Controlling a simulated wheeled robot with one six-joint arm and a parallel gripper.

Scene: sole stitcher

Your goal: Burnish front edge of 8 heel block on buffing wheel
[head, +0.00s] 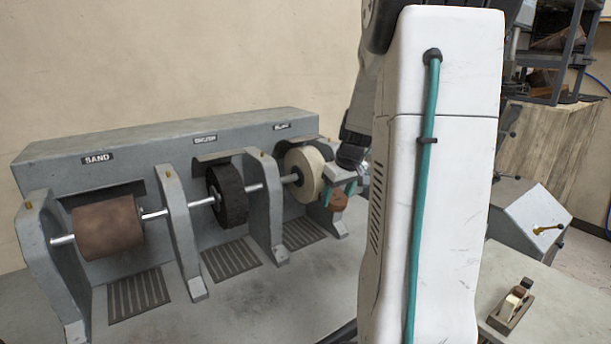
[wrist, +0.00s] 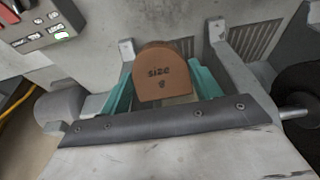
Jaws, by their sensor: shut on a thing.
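A brown heel block (wrist: 162,73) marked "SIZE 8" is held between the teal fingers of my gripper (wrist: 160,85) in the wrist view. In the head view the block (head: 338,201) and my gripper (head: 338,192) show just right of the pale buffing wheel (head: 304,172), the rightmost of the wheels. The block is close to the wheel; I cannot tell whether they touch. My white column hides part of the arm. In the wrist view the buffing wheel is mostly hidden behind the block and gripper.
The grey machine (head: 130,146) also carries a brown sanding drum (head: 108,228) and a black brush wheel (head: 228,196) on one shaft, with upright supports between.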

